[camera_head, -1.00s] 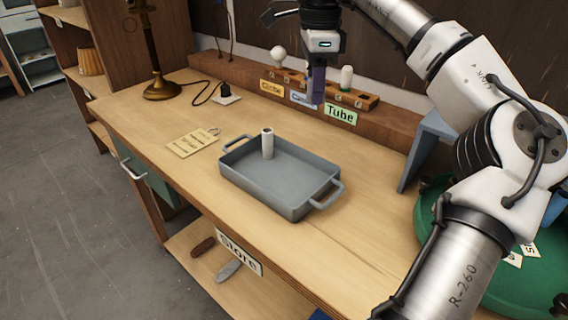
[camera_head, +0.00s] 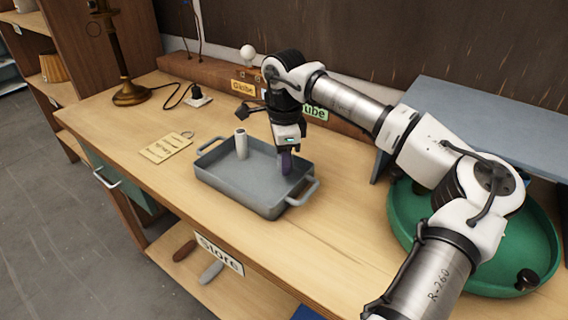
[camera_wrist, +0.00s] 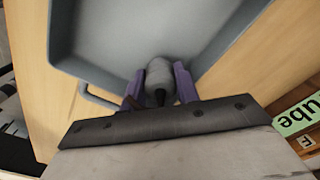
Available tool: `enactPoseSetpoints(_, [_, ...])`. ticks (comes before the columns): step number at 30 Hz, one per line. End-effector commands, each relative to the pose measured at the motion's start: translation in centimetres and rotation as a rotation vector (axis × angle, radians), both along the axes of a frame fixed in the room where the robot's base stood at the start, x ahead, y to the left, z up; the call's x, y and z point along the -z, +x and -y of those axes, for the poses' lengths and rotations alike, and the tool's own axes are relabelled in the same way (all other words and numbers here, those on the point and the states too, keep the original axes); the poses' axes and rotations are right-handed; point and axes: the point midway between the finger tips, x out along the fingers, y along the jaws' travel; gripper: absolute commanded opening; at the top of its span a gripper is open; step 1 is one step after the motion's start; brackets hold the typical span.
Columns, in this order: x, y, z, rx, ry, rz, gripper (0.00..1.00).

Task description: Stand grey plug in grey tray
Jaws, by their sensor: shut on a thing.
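The grey tray (camera_head: 233,188) lies on the workbench, with a handle at each end. A pale upright cylinder (camera_head: 241,144) stands in its far left part. My gripper (camera_head: 287,165) points down over the tray's right end. In the wrist view, its purple fingers (camera_wrist: 160,88) are shut on the grey plug (camera_wrist: 159,72), a small rounded grey piece with a dark tip. The tray (camera_wrist: 150,25) fills the view behind the plug. In the head view the plug is hard to make out between the fingers. I cannot tell whether it touches the tray floor.
A wooden rack with labels (camera_head: 314,112) and a white ball (camera_head: 247,51) runs along the back. A brass lamp (camera_head: 130,93), a switch (camera_head: 198,98) and a tag (camera_head: 165,147) are at left. A green round tray (camera_head: 535,262) is at right. The bench front is clear.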

Motion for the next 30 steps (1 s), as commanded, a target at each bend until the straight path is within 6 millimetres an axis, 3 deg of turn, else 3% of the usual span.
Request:
enactPoseSetpoints(4, [2.0, 0.0, 0.0, -0.001, 0.002, -0.002, 0.09])
enactPoseSetpoints(15, [2.7, 0.0, 0.0, -0.001, 0.000, 0.000, 0.09])
enactPoseSetpoints(16, [2.6, 0.0, 0.0, -0.001, 0.000, 0.000, 0.34])
enactPoseSetpoints(20, [2.5, 0.0, 0.0, -0.001, 0.000, 0.000, 0.51])
enactPoseSetpoints(30, [2.3, 0.0, 0.0, -0.001, 0.000, 0.000, 0.53])
